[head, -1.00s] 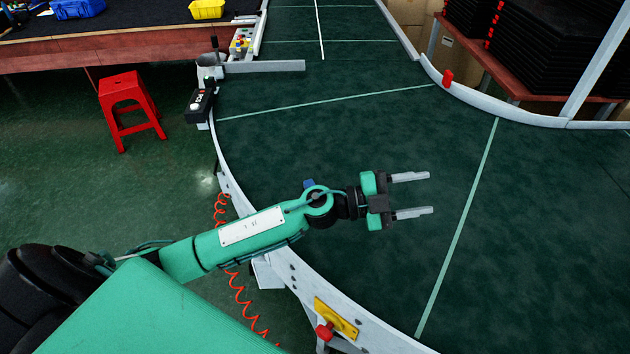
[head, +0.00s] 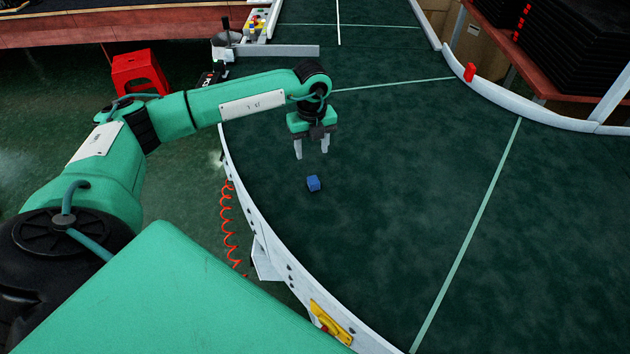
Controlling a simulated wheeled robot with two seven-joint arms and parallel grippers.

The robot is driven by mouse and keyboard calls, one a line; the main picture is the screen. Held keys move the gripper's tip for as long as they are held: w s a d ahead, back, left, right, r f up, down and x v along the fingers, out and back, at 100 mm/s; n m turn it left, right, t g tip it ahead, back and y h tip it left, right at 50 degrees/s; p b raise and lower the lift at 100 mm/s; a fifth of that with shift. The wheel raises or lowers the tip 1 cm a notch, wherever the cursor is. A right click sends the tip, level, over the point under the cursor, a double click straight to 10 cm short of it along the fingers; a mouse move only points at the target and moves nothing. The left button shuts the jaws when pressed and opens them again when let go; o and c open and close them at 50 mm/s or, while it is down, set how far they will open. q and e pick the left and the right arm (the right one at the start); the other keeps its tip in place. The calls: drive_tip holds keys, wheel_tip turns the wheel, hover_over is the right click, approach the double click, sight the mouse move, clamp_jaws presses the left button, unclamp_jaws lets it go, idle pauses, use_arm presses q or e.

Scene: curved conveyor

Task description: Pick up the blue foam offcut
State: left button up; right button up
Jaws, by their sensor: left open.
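The blue foam offcut (head: 313,183) is a small blue block lying on the dark green conveyor belt (head: 400,210), near its left curved edge. My left gripper (head: 311,156) points down with its two pale fingers apart and nothing between them. In the picture its fingertips are just above the offcut, apart from it; their exact height over the belt is hard to tell. The offcut is in full view. My right gripper is not in view.
A pale metal rail (head: 246,205) borders the belt on the left, with an orange coiled cable (head: 228,225) outside it. A red stool (head: 138,72) stands on the floor. A red block (head: 469,72) sits on the far right rail. The belt around the offcut is clear.

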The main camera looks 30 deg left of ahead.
use_arm(q)
hover_over(314, 180)
drive_tip(key=f, duration=0.4)
drive_tip(key=f+p, duration=0.1)
drive_tip(key=f, duration=0.2)
drive_tip(key=shift+a, duration=0.25)
drive_tip(key=shift+d+f+p, duration=0.2)
drive_tip(key=shift+f+p, duration=0.55)
drive_tip(key=shift+f, duration=1.95)
drive_tip(key=shift+s, duration=0.1)
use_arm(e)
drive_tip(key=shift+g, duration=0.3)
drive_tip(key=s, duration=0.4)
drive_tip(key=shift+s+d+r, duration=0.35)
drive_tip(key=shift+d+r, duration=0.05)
use_arm(q)
drive_tip(key=shift+c, duration=0.4)
drive_tip(key=c, duration=0.8)
drive_tip(key=shift+c, duration=0.7)
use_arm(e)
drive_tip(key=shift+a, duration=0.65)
